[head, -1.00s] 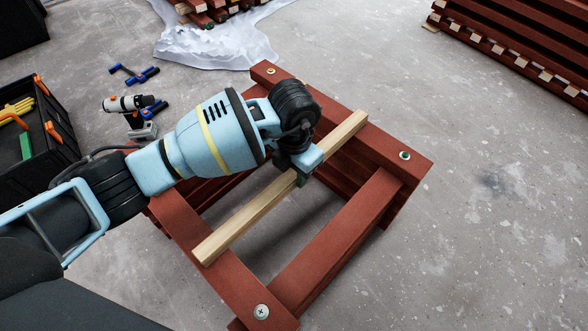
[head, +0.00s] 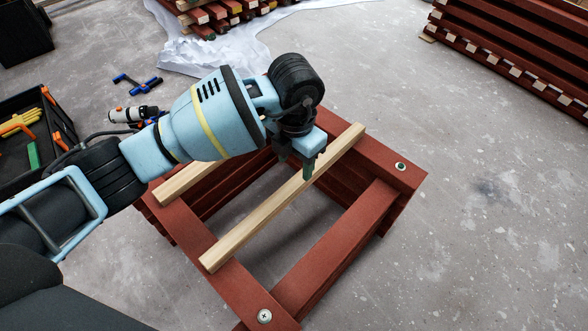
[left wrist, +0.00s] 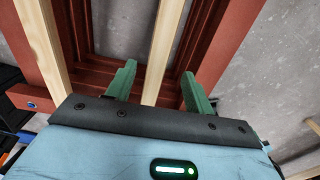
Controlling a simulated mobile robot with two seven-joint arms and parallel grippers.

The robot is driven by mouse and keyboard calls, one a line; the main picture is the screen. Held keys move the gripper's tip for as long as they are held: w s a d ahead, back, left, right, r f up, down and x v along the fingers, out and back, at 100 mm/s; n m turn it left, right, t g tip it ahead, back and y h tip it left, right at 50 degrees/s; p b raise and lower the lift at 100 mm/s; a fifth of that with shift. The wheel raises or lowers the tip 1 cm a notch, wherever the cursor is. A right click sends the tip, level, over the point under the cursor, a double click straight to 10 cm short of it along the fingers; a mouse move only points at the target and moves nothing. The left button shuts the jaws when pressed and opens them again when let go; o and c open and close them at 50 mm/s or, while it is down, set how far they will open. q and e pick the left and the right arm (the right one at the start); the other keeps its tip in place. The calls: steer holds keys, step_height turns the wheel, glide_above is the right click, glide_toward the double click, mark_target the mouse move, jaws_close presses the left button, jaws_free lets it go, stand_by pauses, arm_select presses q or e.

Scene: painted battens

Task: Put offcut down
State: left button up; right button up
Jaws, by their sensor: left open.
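A pale wooden strip (head: 258,223), which looks like the offcut, lies across two red battens of a stacked frame (head: 335,244). In the left wrist view the pale strip (left wrist: 163,52) runs between my fingers. My left gripper (head: 296,166) is open just above the strip, nearer its far end. In the left wrist view the green fingers of the left gripper (left wrist: 158,74) stand apart on either side of the strip, with gaps. A second pale strip (head: 186,181) lies on the frame to the left, partly hidden by my arm. My right gripper is not in view.
A black toolbox (head: 40,128) stands at the left. A drill (head: 132,114) and a blue clamp (head: 137,83) lie on the concrete floor. Another batten pile (head: 215,12) is at the back on white sheeting (head: 240,48). A red stack (head: 515,45) is at the upper right.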

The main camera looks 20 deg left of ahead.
arm_select(q)
step_height(320, 180, up, 4)
steer(key=shift+f+p, duration=0.1)
steer(key=shift+p, duration=0.4)
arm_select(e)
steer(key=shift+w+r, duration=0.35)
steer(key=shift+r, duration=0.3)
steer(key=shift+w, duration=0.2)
